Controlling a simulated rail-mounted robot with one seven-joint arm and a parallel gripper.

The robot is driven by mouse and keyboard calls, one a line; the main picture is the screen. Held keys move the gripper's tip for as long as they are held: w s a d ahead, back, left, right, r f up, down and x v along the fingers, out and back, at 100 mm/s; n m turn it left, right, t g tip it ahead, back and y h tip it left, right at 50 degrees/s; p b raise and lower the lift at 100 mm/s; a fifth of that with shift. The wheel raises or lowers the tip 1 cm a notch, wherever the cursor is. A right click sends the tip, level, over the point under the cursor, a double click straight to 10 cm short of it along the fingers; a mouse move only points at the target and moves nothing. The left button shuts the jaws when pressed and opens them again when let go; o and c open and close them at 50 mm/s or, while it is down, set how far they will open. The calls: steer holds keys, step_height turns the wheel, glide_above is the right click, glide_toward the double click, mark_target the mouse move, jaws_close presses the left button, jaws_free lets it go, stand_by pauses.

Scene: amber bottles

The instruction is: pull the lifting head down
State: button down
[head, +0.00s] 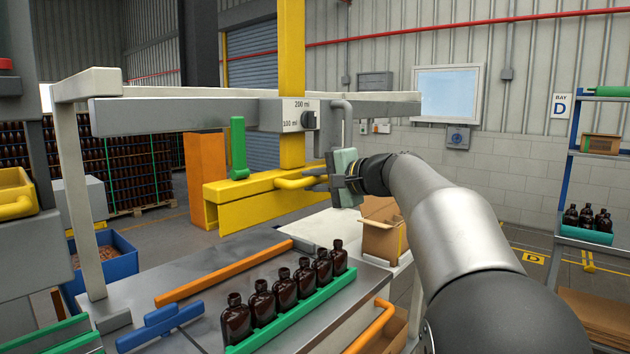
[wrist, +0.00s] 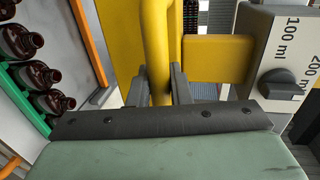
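The lifting head appears to be the yellow body (head: 243,198) low on the upright yellow column (head: 291,60). A yellow bar handle (head: 290,183) sticks out from its right end. My gripper (head: 318,182) is at this handle, reaching in from the right. In the wrist view the handle (wrist: 157,45) runs between the two dark fingers of my gripper (wrist: 160,88), which lie close against both sides. I see no clear gap, so it looks shut on the handle. The fingertips are partly hidden in the head view.
A grey selector box (head: 298,115) marked 100 ml and 200 ml sits above the handle, on a grey crossbeam (head: 180,115). Several amber bottles (head: 285,290) stand in a row along a green rail on the bench (head: 220,275). A cardboard box (head: 381,236) is below my gripper.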

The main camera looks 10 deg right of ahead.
step_height(320, 180, down, 18)
steer(key=b, duration=1.6)
steer(key=shift+r, duration=0.1)
steer(key=c, duration=1.4)
jaws_free()
steer(key=shift+r, duration=0.1)
steer(key=shift+o, duration=0.2)
steer(key=v, duration=1.7)
steer(key=shift+s+d, duration=0.15)
steer(key=shift+s, duration=0.1)
